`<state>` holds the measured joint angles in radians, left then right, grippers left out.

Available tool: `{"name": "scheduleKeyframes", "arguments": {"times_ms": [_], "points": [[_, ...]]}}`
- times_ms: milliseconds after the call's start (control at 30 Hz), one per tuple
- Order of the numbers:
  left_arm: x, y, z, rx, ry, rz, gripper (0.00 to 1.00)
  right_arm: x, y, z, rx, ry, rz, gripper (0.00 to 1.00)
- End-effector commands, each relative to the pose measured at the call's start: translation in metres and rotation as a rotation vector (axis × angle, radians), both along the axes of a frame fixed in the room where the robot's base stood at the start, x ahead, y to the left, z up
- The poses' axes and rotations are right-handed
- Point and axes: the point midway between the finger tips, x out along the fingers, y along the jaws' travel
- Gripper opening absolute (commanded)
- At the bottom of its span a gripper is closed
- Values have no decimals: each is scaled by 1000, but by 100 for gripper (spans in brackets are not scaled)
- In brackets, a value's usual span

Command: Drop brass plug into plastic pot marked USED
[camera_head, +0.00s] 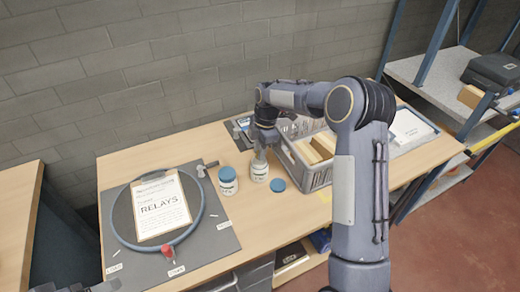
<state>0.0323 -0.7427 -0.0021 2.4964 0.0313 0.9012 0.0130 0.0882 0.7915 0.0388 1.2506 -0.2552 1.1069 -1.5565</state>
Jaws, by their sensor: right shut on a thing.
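My right gripper (261,151) points down just above an open white plastic pot (258,174). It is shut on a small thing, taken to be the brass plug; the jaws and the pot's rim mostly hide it. The pot's label is too small to read. A loose blue lid (277,185) lies on the table in front of the open pot. My left gripper is not in view.
A grey crate (316,180) with cardboard pieces stands right of the pots on the wooden table (262,222). A dark mat (217,240) on the left holds a hose ring (113,222) and a RELAYS sheet (160,208). A shelf rack (425,75) stands at the right.

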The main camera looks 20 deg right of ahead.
Motion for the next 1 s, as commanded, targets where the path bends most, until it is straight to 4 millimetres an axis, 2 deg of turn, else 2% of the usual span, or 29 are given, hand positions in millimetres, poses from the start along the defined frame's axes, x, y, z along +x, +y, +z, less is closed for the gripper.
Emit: {"name": "scheduleKeyframes", "arguments": {"times_ms": [167, 867, 900, 1000], "points": [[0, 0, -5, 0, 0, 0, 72, 0, 0, -7, 0, 0, 0, 0], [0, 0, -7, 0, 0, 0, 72, 0, 0, -10, 0, 0, 0, 0], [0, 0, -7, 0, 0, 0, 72, 0, 0, -10, 0, 0, 0, 26], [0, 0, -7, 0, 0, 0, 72, 0, 0, -10, 0, 0, 0, 39]]}}
